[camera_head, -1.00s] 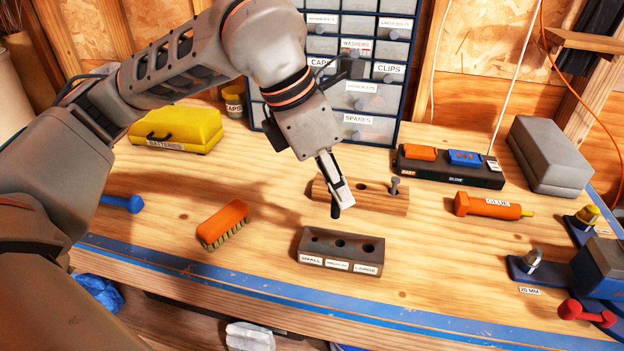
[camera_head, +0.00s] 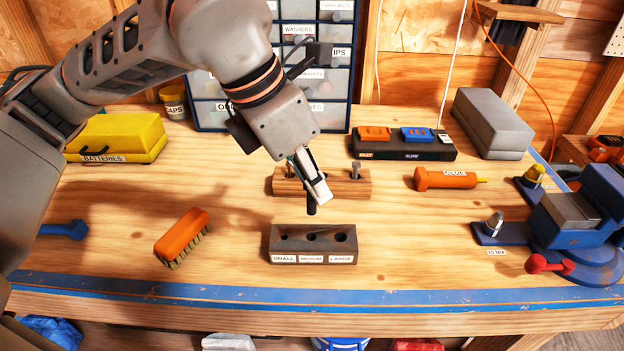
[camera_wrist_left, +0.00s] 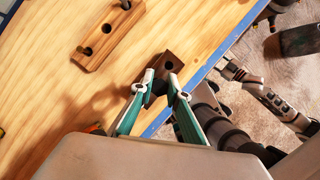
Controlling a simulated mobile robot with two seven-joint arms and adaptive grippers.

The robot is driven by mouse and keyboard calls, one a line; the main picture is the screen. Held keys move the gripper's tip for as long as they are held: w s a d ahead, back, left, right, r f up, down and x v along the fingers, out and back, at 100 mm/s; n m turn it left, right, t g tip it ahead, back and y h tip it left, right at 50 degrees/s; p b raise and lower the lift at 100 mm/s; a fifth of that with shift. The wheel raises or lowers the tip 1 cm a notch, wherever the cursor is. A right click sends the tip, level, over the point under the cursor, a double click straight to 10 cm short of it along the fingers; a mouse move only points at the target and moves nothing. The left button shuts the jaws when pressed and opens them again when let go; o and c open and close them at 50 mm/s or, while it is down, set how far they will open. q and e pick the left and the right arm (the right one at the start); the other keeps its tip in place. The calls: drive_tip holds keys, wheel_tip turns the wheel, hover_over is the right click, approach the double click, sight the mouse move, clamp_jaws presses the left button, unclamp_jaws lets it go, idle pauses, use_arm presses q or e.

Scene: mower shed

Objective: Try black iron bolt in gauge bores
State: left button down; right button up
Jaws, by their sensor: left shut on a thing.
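The dark gauge block (camera_head: 313,258) lies on the bench with bores labelled SMALL, MEDIUM and LARGE, left to right. All three bores look empty. My left gripper (camera_head: 312,192) is shut on the black iron bolt (camera_head: 311,209), whose dark end points down. In the head view the bolt appears just behind and above the middle bore, apart from the block. In the left wrist view the gauge block (camera_wrist_left: 173,59) shows partly beyond the fingertips (camera_wrist_left: 161,80), with one bore visible. The fingers hide most of the bolt.
A wooden rack (camera_head: 290,184) with an upright bolt (camera_head: 356,170) stands behind the block. An orange brush (camera_head: 182,232) lies left, an orange glue tube (camera_head: 445,179) right. A blue vise (camera_head: 585,225) stands at the far right. The bench around the block is clear.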

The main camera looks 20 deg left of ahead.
sight(312, 212)
use_arm(q)
drive_tip(key=shift+f, duration=0.1)
wheel_tip(312, 212, down, 4)
drive_tip(key=b, duration=0.3)
drive_tip(key=shift+f+b, duration=0.6)
drive_tip(key=shift+f, duration=0.15)
drive_tip(key=shift+f+b, duration=0.3)
drive_tip(key=shift+b, duration=0.1)
